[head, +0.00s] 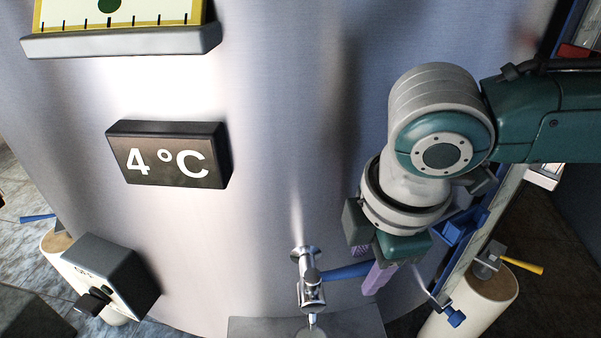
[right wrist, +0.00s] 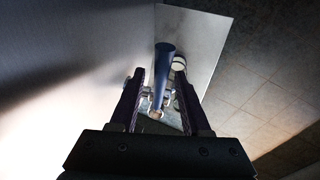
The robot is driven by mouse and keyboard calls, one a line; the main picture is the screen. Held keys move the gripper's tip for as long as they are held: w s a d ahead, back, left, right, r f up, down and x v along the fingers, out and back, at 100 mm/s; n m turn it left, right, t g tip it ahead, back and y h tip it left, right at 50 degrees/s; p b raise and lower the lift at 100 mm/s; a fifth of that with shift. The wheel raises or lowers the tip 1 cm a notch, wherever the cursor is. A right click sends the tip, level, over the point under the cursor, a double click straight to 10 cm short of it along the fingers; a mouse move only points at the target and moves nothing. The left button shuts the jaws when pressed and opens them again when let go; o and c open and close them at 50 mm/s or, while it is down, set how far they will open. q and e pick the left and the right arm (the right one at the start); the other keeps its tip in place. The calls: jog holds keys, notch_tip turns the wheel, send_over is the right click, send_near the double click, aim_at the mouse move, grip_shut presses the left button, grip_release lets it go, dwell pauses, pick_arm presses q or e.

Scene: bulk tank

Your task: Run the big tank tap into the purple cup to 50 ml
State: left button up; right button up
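The big steel tank (head: 270,190) fills the head view. Its chrome tap (head: 311,287) is low at centre, with a blue lever (head: 347,271) pointing right. My right gripper (head: 372,270) is at the lever's right end. In the right wrist view the blue lever (right wrist: 163,70) shows between the two open fingers of my right gripper (right wrist: 155,90); I cannot tell whether they touch it. Part of the chrome tap (right wrist: 156,114) shows there too. I cannot make out the purple cup in either view. My left gripper is out of view.
A metal shelf (head: 260,327) is below the tap. A "4 °C" display (head: 165,155) and a grey control box (head: 108,272) stick out from the tank. A yellow-handled valve (head: 520,265) stands at right. A small pale round thing (right wrist: 180,62) shows near the lever.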

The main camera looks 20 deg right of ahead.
jog(key=shift+o, duration=0.6)
jog(key=shift+r, duration=0.1)
jog(key=shift+s+r, duration=0.1)
jog(key=shift+r, duration=0.2)
notch_tip(320, 180, up, 9)
jog(key=s, duration=0.1)
jog(key=shift+s+a+p, duration=0.15)
jog(key=shift+s+p, duration=0.2)
